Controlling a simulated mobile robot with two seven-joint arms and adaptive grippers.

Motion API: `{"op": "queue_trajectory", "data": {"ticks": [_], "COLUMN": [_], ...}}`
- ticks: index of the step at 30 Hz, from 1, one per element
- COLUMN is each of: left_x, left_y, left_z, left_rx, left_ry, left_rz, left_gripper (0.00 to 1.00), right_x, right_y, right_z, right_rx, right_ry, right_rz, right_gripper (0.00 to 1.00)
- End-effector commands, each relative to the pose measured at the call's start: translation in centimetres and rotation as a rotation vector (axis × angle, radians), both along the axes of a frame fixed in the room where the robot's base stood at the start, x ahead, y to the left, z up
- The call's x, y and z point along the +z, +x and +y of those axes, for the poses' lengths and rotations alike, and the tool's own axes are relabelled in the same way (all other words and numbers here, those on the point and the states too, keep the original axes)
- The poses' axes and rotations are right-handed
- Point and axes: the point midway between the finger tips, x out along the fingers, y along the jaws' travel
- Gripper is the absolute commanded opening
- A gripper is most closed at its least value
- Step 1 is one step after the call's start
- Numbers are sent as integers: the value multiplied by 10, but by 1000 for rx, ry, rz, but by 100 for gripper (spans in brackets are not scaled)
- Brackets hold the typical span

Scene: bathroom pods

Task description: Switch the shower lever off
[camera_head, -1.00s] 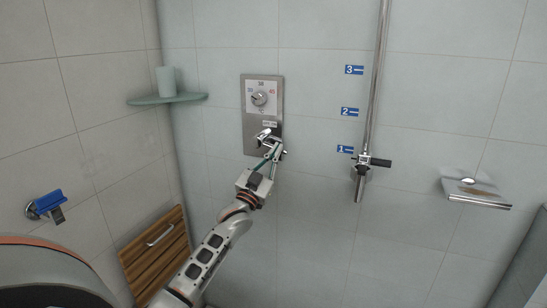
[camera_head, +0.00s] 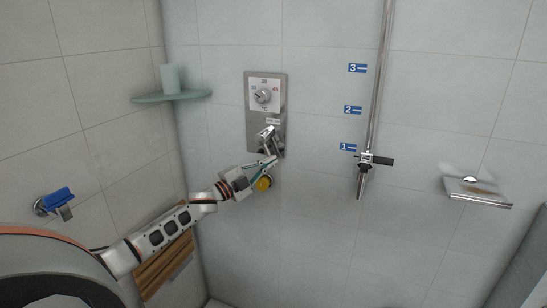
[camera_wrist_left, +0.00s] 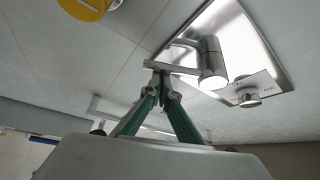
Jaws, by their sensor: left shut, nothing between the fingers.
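The chrome shower lever (camera_head: 268,137) sits low on a steel wall panel (camera_head: 251,123), below a round dial (camera_head: 262,95). In the left wrist view the lever's rounded chrome body (camera_wrist_left: 211,62) is just right of my fingertips. My left gripper (camera_head: 274,160) is shut and empty at the panel's lower edge, just under the lever. Its green-sided fingers (camera_wrist_left: 163,76) meet in front of the lever's side in the wrist view. I cannot tell whether they touch it. My right gripper is not in view.
A yellow round thing (camera_head: 263,184) shows just below my left gripper. A vertical rail (camera_head: 376,80) with a handset holder (camera_head: 366,161) stands to the right, then a soap shelf (camera_head: 477,190). A corner shelf (camera_head: 170,97) holds a cup (camera_head: 169,78). A blue-handled fitting (camera_head: 55,201) is on the left wall.

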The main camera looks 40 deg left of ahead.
Motion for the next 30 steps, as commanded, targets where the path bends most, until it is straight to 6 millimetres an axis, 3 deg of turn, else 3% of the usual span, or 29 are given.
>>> {"op": "queue_trajectory", "data": {"ticks": [8,30], "left_x": [-6,-11], "left_y": [-4,-8], "left_z": [18,36], "left_rx": [2,3], "left_ry": [204,205], "left_rz": [48,49], "left_gripper": [0,0], "right_x": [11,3], "right_y": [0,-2], "right_z": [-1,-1], "right_rx": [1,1], "right_ry": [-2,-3], "right_rz": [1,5], "right_gripper": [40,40]}}
